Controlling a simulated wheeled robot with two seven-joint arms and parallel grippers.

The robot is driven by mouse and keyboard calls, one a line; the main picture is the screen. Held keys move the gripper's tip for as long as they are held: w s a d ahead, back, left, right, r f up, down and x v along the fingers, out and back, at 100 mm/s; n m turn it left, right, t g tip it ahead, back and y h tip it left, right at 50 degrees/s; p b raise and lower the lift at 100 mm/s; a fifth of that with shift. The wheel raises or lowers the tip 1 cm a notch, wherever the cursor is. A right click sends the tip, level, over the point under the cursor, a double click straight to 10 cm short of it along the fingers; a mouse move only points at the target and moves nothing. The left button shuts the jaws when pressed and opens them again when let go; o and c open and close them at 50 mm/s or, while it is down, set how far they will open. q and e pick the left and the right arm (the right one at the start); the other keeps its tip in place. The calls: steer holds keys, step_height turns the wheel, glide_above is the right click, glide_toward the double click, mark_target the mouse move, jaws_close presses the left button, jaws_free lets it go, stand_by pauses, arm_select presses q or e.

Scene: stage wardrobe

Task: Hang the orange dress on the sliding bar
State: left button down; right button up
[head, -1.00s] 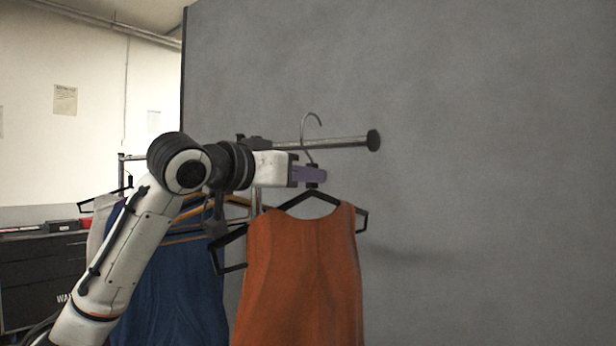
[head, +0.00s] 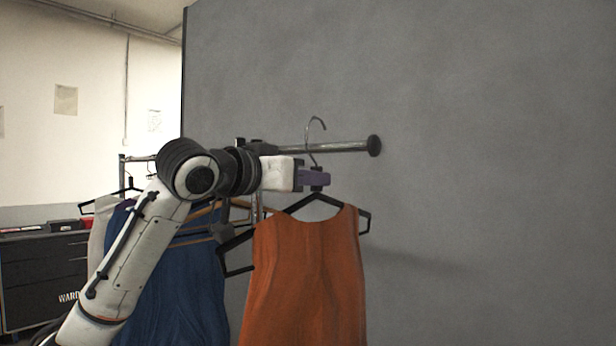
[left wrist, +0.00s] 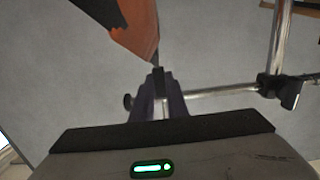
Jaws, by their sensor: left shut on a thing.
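The orange dress (head: 308,275) hangs upright on a black hanger (head: 363,218) with a metal hook (head: 316,122). My left gripper (head: 318,179) is shut on the hanger's neck, just below the hook. The sliding bar (head: 340,147) is a metal rod with a dark round end cap. In the head view the hook rises above the bar and its stem crosses it; I cannot tell whether they touch. In the left wrist view the gripper (left wrist: 160,92) grips the dark hanger neck, the dress (left wrist: 130,22) shows beyond it, and the bar (left wrist: 222,89) runs to the right. My right gripper is not in view.
A blue garment (head: 180,270) and a pale one hang on the rack at left, close behind my left arm. A dark cabinet (head: 35,275) stands at far left. A grey wall panel (head: 480,150) fills the right, with open space before it.

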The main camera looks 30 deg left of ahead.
arm_select(q)
steer(key=shift+w+d+r+p, duration=0.15)
steer(key=shift+w+p, duration=0.55)
steer(key=shift+w, duration=0.35)
steer(key=shift+w+p, duration=0.7)
steer(key=shift+w, duration=0.35)
steer(key=shift+w+d+p, duration=0.15)
steer(key=shift+w+p, duration=0.65)
steer(key=shift+w, duration=0.25)
steer(key=shift+f, duration=0.25)
steer(key=shift+f+b, duration=0.85)
steer(key=shift+f, duration=0.65)
